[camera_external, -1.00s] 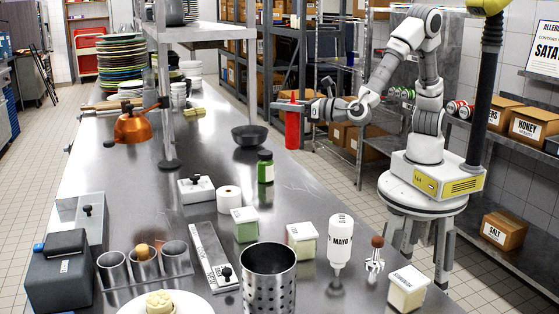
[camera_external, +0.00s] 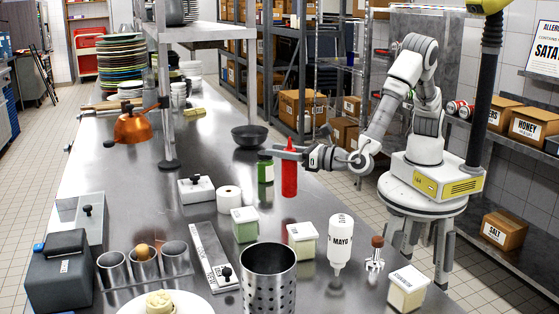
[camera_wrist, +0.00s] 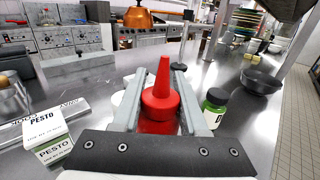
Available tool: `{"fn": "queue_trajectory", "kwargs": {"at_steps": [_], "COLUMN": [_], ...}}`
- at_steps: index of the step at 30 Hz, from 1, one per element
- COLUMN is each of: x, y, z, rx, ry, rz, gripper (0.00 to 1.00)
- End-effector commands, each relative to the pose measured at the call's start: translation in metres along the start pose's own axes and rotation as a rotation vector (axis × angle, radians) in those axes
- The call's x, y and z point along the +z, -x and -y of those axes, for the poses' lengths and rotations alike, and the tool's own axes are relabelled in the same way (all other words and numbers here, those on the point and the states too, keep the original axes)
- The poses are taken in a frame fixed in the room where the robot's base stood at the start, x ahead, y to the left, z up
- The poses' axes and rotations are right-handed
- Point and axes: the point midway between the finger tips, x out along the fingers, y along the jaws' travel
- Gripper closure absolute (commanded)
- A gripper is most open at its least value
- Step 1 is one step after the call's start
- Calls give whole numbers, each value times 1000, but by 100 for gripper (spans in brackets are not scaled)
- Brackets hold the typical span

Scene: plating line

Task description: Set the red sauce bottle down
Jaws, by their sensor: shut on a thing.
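The red sauce bottle (camera_external: 289,181) is upright in my gripper (camera_external: 289,153), beside the green bottle (camera_external: 265,168) over the steel counter (camera_external: 300,205). In the wrist view the red bottle (camera_wrist: 160,102) stands between my two fingers (camera_wrist: 157,95), its pointed nozzle up. The fingers are shut on it. Its lower part is hidden in the wrist view. I cannot tell whether its base touches the counter.
The green bottle (camera_wrist: 215,107) is close on the right in the wrist view. A black bowl (camera_external: 249,135) lies behind.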

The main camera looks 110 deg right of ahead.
Motion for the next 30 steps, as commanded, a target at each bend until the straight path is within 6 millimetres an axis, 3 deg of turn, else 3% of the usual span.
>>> {"fn": "queue_trajectory", "kwargs": {"at_steps": [10,21,22,27,30], "x": [-39,-44,-44,-43,-43], "y": [0,0,0,0,0], "z": [-1,-1,-1,-1,-1], "rx": [-1,0,0,0,0], "ry": [1,-1,-1,-1,-1], "rz": [2,2,1,0,0], "gripper": [100,100,56,27,27]}}
